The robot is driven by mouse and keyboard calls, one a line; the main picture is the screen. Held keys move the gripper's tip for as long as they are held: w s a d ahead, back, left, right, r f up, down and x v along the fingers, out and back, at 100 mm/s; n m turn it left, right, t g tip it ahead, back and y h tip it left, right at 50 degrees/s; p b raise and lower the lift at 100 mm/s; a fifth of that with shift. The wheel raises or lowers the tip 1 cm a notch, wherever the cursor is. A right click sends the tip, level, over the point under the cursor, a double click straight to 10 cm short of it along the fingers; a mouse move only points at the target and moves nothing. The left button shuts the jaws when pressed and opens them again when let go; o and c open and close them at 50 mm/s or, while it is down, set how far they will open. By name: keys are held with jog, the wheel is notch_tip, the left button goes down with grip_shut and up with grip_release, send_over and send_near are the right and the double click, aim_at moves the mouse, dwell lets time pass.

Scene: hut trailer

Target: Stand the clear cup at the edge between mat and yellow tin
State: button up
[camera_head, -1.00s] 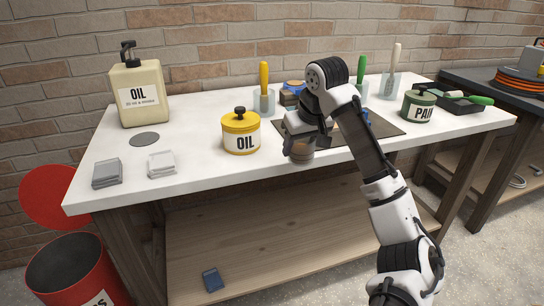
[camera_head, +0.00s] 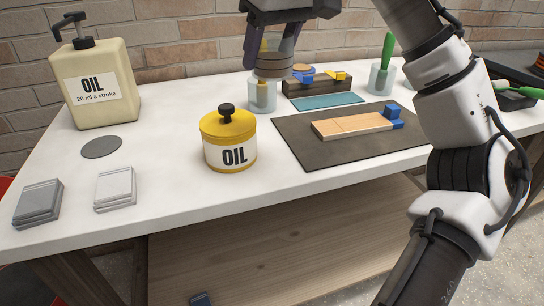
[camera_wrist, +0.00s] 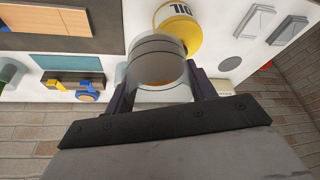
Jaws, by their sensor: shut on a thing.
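My gripper (camera_head: 270,52) is shut on the clear cup (camera_head: 273,66), a see-through, greyish cylinder. It holds the cup in the air above the table, beyond the yellow tin. The cup also shows between the fingers in the wrist view (camera_wrist: 157,60). The yellow tin (camera_head: 229,128), labelled OIL with a black knob, stands on the white table left of the mat. It shows beside the cup in the wrist view (camera_wrist: 184,36). The dark mat (camera_head: 300,150) lies right of the tin, with a narrow white strip between them. A wooden block with blue parts (camera_head: 352,125) lies on the mat.
A glass holder (camera_head: 262,97) stands just behind and below the held cup. A teal pad (camera_head: 327,101) and a wooden rack (camera_head: 318,84) are behind the mat. The oil pump bottle (camera_head: 97,85), grey disc (camera_head: 101,147) and two flat cases (camera_head: 115,188) are at left.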

notch_tip(320, 180, down, 19)
jog(key=b, duration=0.3)
jog(key=shift+s+f+b, duration=0.1)
jog(key=shift+f+b, duration=0.1)
jog(key=shift+b, duration=0.1)
jog(key=shift+f, duration=0.1)
jog(key=o, duration=1)
jog(key=p+v, duration=0.1)
jog(key=v, duration=1.1)
jog(key=shift+p, duration=0.4)
